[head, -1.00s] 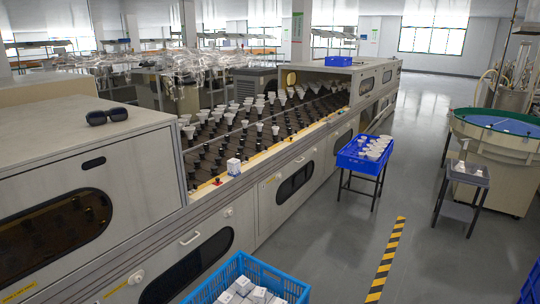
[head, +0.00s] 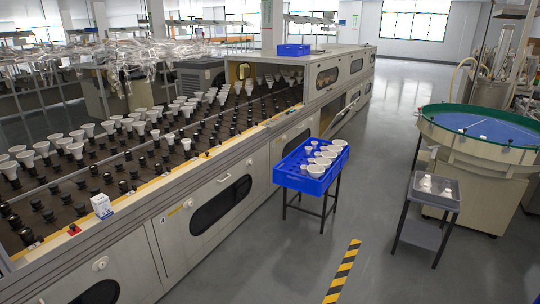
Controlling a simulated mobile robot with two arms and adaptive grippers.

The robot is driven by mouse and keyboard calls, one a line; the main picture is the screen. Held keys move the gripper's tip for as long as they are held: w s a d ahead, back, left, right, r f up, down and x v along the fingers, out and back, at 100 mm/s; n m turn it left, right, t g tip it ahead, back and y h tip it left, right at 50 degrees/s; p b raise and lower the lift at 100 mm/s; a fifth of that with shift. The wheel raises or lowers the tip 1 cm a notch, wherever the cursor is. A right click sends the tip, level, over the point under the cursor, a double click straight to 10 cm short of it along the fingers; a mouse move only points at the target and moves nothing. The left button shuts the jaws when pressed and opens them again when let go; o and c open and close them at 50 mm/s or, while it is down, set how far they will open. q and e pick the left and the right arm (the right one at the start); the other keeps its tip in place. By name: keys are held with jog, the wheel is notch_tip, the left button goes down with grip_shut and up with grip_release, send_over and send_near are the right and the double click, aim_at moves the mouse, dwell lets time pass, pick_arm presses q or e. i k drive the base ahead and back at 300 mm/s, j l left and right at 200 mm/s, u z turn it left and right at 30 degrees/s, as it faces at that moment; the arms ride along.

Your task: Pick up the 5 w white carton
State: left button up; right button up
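A small white carton (head: 102,206) with blue markings stands upright on the near edge of the long burn-in machine, at the left of the head view. Its print is too small to read, so I cannot tell if it is the 5 w one. Neither of my grippers shows in the head view.
The burn-in machine (head: 225,198) runs from lower left to the back, with rows of bulbs and black sockets on its bed. A blue crate (head: 289,179) of white bulbs stands on a stand beside it. A grey tray (head: 449,202) on a stand and a round green-rimmed table (head: 437,127) are at right. Grey floor between is clear.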

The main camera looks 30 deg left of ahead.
aim_at(100, 202)
jog(key=i+u, duration=0.2)
jog(key=i, duration=0.3)
jog(key=i+u, duration=0.2)
jog(key=i, duration=0.25)
jog(key=i+l+u, duration=0.2)
jog(key=i, duration=0.25)
jog(key=i+l+u, duration=0.2)
jog(key=i, duration=0.3)
